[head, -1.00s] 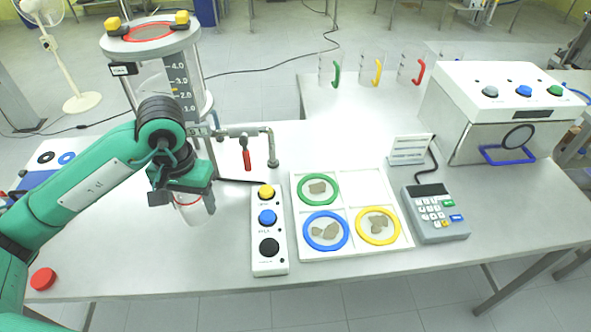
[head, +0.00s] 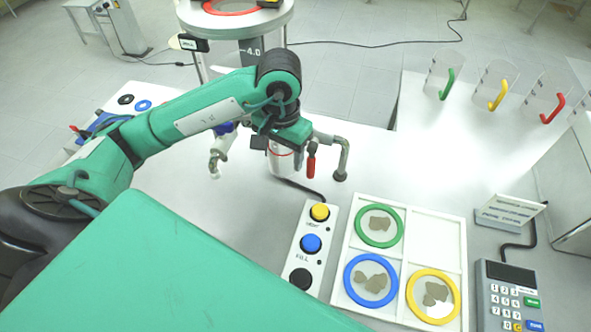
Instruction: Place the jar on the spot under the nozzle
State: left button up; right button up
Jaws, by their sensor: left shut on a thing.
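The jar (head: 284,162) is a small clear vessel with a red line around it. My left gripper (head: 283,142) is shut on it from above, hiding its top. The jar looks about upright; whether its base touches the table is unclear. The nozzle (head: 341,172) is the downturned end of a grey pipe, just right of the jar and apart from it in the picture. A red valve handle (head: 311,166) hangs between them. No marked spot shows clearly under the nozzle. My right gripper is not in view.
A button box (head: 297,262) with yellow, blue and black buttons stands in front. A white tray (head: 436,232) with coloured rings is to its right. The glass reactor (head: 278,22) stands behind my arm. A pale hooked fitting (head: 217,160) is left of the jar.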

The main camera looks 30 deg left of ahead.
aim_at(284, 169)
pick_arm(q)
notch_tip(284, 169, down, 5)
jog(key=shift+f+p, duration=0.2)
jog(key=shift+p, duration=0.2)
notch_tip(284, 169, down, 9)
jog(key=shift+r+p, duration=0.2)
jog(key=shift+p, duration=0.85)
notch_tip(284, 169, down, 4)
jog(key=shift+r+p, duration=0.15)
jog(key=shift+p, duration=0.4)
jog(key=shift+f, duration=0.25)
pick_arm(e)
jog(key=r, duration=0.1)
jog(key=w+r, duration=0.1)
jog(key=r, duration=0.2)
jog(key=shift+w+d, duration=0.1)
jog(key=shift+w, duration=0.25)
pick_arm(q)
jog(key=shift+f, duration=0.1)
jog(key=shift+f, duration=0.15)
jog(key=o, duration=0.8)
jog(key=shift+o, duration=0.2)
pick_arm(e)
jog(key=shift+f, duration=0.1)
